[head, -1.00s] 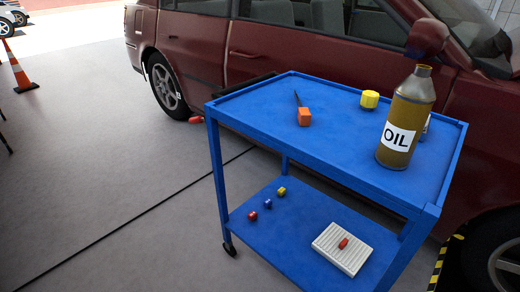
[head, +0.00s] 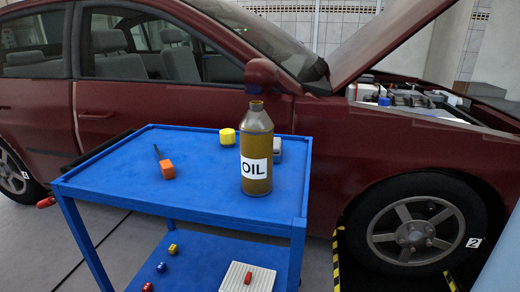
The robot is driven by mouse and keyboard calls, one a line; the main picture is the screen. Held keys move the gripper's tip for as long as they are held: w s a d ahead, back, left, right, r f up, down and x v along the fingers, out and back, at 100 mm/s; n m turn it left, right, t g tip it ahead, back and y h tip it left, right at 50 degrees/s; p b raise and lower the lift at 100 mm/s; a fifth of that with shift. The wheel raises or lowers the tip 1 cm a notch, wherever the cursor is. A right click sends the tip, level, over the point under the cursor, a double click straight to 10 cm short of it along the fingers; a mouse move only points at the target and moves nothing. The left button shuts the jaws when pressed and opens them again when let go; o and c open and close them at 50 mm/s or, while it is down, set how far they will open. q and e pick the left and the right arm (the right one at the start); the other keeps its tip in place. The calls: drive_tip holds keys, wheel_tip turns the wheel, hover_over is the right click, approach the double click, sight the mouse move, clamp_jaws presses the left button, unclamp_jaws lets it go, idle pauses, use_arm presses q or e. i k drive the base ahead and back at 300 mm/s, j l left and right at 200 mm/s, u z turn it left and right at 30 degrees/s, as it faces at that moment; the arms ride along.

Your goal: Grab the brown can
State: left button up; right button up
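The brown can (head: 257,150) stands upright on the top shelf of the blue cart (head: 120,190), near its right end. It is a brown-gold bottle shape with a grey shoulder, an open neck and a white label reading OIL. Neither of my grippers shows in the head view, and nothing is seen touching the can.
On the top shelf are a yellow block (head: 227,136), an orange-handled tool (head: 167,169) and a grey object (head: 277,150) partly behind the can. The lower shelf holds small coloured pieces and a white ribbed tray (head: 236,278). A red car (head: 180,100) with its hood up stands close behind.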

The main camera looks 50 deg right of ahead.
sight(256, 128)
drive_tip(key=l+z, duration=0.1)
drive_tip(key=z, duration=1.45)
